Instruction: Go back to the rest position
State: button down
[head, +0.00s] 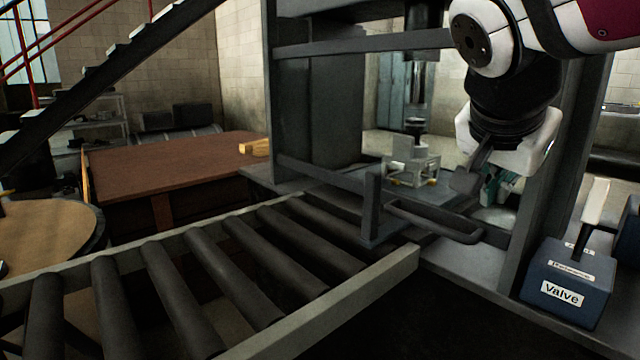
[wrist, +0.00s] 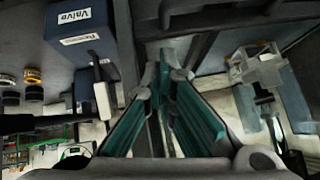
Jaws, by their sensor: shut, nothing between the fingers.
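My gripper (head: 490,180) hangs from my white and black arm at the right of the head view, in front of the press frame. In the wrist view its teal fingers (wrist: 165,90) come together at the tips with nothing between them. A blue valve box (head: 566,283) with a white-handled lever stands to the right of my gripper. The same box (wrist: 80,30) shows at the upper left of the wrist view, apart from the fingers. No marker for the rest position shows.
A dark press frame (head: 318,110) stands close around my gripper, with a grey fixture (head: 413,165) on its bed and a ram above. A curved bar handle (head: 435,222) is just below. A roller conveyor (head: 215,270) runs left. A brown table (head: 180,165) stands behind.

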jog(key=p+v, duration=0.2)
jog(key=v, duration=0.5)
jog(key=s+a+f+n+g+y, duration=0.25)
jog(key=s+f+n, duration=0.35)
jog(key=s+f, duration=0.4)
jog(key=s+a+f+n+g+y, duration=0.25)
jog(key=s+f+n, duration=0.25)
jog(key=s+f, duration=0.45)
notch_tip(320, 180, up, 29)
jog(key=s+t+p, duration=0.1)
jog(key=t+p, duration=0.2)
jog(key=p, duration=2.4)
jog(key=shift+d+n+y, duration=0.3)
jog(key=shift+d+n, duration=0.1)
